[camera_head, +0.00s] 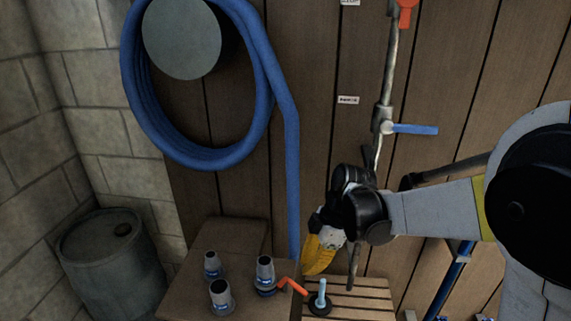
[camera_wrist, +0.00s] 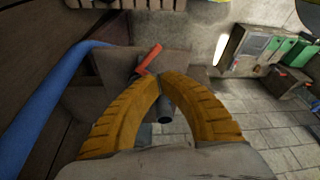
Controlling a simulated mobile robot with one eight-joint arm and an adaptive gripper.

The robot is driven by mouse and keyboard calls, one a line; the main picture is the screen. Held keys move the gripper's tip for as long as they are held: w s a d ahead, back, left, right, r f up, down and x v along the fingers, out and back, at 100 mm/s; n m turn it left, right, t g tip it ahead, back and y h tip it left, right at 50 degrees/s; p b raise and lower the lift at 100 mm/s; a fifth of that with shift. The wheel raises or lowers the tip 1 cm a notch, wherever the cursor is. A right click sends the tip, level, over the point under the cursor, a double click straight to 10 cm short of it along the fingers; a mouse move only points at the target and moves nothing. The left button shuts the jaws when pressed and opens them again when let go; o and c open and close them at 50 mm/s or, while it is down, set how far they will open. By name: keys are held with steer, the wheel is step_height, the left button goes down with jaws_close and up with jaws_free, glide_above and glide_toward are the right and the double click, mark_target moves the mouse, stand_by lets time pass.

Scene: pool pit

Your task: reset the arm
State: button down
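My gripper (camera_head: 308,272) has yellow fingers and points down at the end of my arm, in front of the plank wall. In the wrist view the two curved fingers of my gripper (camera_wrist: 160,74) meet at their tips, with nothing seen held between the tips. A red valve handle (camera_head: 292,286) is just below and beside the fingertips. The red handle also shows in the wrist view (camera_wrist: 149,60), just past the left fingertip; I cannot tell whether they touch. A dark cylinder (camera_wrist: 166,110) shows through the gap between the fingers.
A blue hose (camera_head: 292,180) hangs coiled on the wall. Several blue-and-grey canisters (camera_head: 221,297) stand on a ledge at the lower left. A pipe with a blue-handled valve (camera_head: 412,129) rises behind my arm. A barrel (camera_head: 112,270) stands in the left corner.

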steer(key=s+d+f+m+t+h+b, duration=0.2)
steer(key=s+d+m+t+b, duration=0.25)
steer(key=s+m+b, duration=0.35)
steer(key=s+d+f+m+t+h+b, duration=0.25)
steer(key=s+d+m+b, duration=0.4)
steer(key=m, duration=0.45)
steer(key=w+a+r+n+g+p, duration=0.1)
steer(key=w+a+n+g+p, duration=0.15)
steer(key=a+n, duration=0.5)
steer(key=w+a+r+n+g+h+p, duration=0.1)
steer(key=w+a+n+p, duration=0.3)
steer(key=n, duration=0.7)
steer(key=w+a+r+n+g+p, duration=0.1)
steer(key=w+a+r+n+p, duration=0.1)
steer(key=a+n, duration=0.65)
steer(key=b+x, duration=0.1)
steer(key=x, duration=0.2)
steer(key=b+x, duration=0.1)
steer(key=x, duration=0.2)
steer(key=d+b+x, duration=0.1)
steer(key=x, duration=0.3)
steer(key=w+d+b, duration=0.1)
steer(key=w+d, duration=0.1)
steer(key=shift+w+d+r, duration=0.15)
steer(key=shift+w+d, duration=0.2)
steer(key=shift+d, duration=0.05)
